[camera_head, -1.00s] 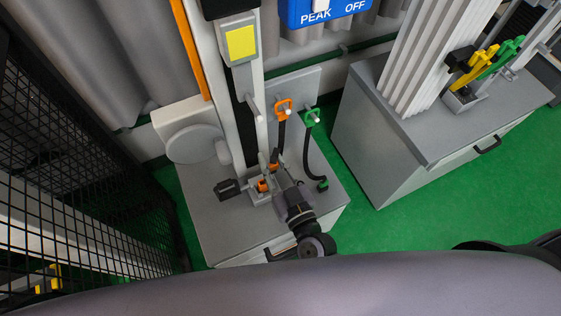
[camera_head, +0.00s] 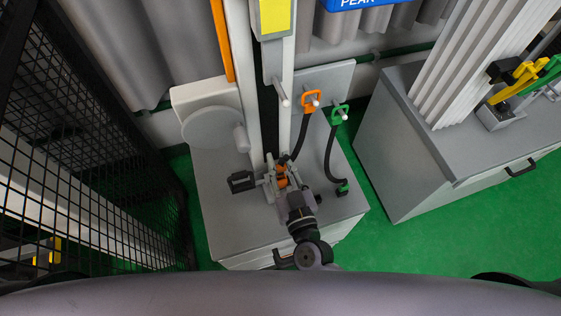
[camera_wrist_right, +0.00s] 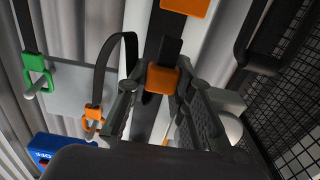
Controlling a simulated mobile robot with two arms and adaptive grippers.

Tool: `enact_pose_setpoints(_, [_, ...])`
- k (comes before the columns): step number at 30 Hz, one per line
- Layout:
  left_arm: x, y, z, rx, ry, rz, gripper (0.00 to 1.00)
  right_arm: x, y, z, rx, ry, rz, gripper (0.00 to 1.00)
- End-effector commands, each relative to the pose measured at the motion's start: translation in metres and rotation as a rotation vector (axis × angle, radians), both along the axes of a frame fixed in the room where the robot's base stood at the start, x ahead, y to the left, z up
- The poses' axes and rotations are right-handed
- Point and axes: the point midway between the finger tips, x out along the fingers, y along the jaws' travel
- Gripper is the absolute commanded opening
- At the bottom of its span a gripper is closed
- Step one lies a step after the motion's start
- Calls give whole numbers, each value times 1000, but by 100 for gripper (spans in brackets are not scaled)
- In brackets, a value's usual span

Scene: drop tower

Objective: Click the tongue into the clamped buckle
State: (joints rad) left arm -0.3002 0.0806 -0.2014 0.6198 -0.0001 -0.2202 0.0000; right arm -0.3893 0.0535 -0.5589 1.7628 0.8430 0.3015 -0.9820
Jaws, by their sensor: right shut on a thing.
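My right gripper (camera_head: 284,187) is over the bench clamp (camera_head: 268,190), reaching in from the front. In the right wrist view its fingers (camera_wrist_right: 155,97) are shut on the orange tongue (camera_wrist_right: 162,78), whose black end (camera_wrist_right: 171,50) points toward an orange part (camera_wrist_right: 185,6) at the top edge. This part looks like the clamped buckle and is cut off by the frame. A gap shows between the two. In the head view the orange parts at the clamp are small and partly covered by the gripper, so I cannot tell their contact there. My left gripper is not in view.
An orange loop (camera_head: 311,101) and a green loop (camera_head: 339,114) hang on pegs with black straps. The green strap ends at a green piece (camera_head: 342,188) on the bench (camera_head: 230,232). The tower mast rises behind the clamp. Mesh fencing (camera_head: 95,190) stands left, a second bench (camera_head: 405,160) right.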

Motion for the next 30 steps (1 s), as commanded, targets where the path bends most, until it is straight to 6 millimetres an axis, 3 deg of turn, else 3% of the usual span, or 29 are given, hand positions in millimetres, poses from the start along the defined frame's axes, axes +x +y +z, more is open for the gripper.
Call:
enact_pose_setpoints(12, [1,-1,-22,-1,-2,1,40,0,0,-30,1,-1,0,10])
enact_pose_setpoints(30, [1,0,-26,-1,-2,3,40,0,0,-36,1,-1,0,10])
